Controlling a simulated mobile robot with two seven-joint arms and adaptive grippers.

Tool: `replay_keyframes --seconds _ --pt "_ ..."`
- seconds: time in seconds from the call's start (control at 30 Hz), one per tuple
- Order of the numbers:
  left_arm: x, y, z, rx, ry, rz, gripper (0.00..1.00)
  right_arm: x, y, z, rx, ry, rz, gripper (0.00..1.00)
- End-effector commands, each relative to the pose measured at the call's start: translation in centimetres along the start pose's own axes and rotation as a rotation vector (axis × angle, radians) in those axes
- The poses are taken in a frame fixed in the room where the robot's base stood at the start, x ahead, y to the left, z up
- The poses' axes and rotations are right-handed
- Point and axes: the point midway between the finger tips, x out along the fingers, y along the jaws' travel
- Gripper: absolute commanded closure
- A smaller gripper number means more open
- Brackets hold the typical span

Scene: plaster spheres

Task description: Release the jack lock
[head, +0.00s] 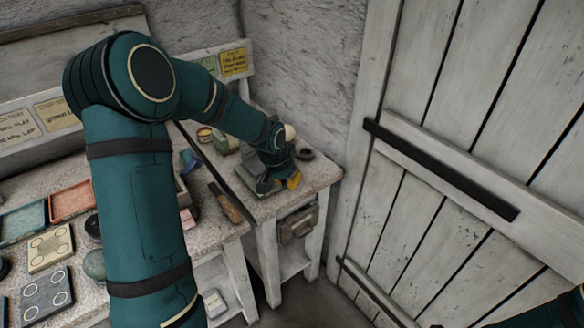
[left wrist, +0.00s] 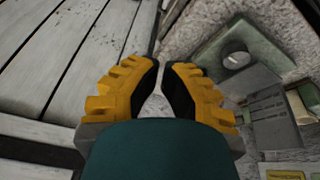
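My left arm comes in from the left over the workbench. Its gripper (head: 281,184), with yellow ridged fingers, is low over the right end of the bench, beside a grey device. In the left wrist view the fingertips (left wrist: 161,64) are close together with a narrow gap and nothing visible between them. The grey device (left wrist: 264,62) with a round pale knob (left wrist: 235,58) lies to the right of the fingers, apart from them in that picture. I cannot make out a jack lock for certain. Of my right arm only a teal part shows at the lower right; its gripper is out of view.
A wooden-handled tool (head: 226,204) lies on the bench left of the gripper. A dark ring (head: 305,154) lies near the back corner. Trays, including a red one (head: 72,202), lie on the left. A plank door (head: 455,150) with dark bars stands at right.

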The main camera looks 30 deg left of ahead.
Motion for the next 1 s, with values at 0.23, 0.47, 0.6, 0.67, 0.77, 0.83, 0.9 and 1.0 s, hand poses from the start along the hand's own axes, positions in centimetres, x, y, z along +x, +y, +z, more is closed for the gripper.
replay_keyframes --seconds 0.23,0.47,0.6,0.67,0.77,0.83,0.9,1.0 --pt "-3.7 -3.2 -1.2 0.012 -0.005 -0.063 1.0 -0.7 -0.2 -0.1 0.002 0.002 0.001 0.53" --pt "-3.6 -3.1 -1.1 0.012 -0.005 -0.061 1.0 -0.7 -0.2 -0.1 0.002 0.001 0.001 0.53" --pt "-3.0 -3.1 -1.1 0.011 -0.005 -0.061 1.0 -0.6 -0.2 -0.1 0.002 0.001 0.001 0.53" --pt "-2.3 -3.1 -1.1 0.011 -0.006 -0.06 1.0 -0.5 -0.2 0.0 0.001 0.0 0.0 0.53" --pt "-0.7 -3.2 -1.0 0.012 -0.008 -0.06 1.0 -0.3 -0.1 0.1 0.001 -0.002 0.0 0.53" --pt "0.7 -3.3 -1.0 0.011 -0.009 -0.059 1.0 -0.1 0.0 0.1 0.0 -0.003 0.0 0.53" --pt "2.1 -3.4 -1.0 0.011 -0.008 -0.059 1.0 0.0 0.0 0.2 0.0 -0.005 0.0 0.53" --pt "4.1 -3.5 -1.0 0.012 -0.008 -0.059 1.0 0.2 0.1 0.3 -0.001 -0.007 0.0 0.53"
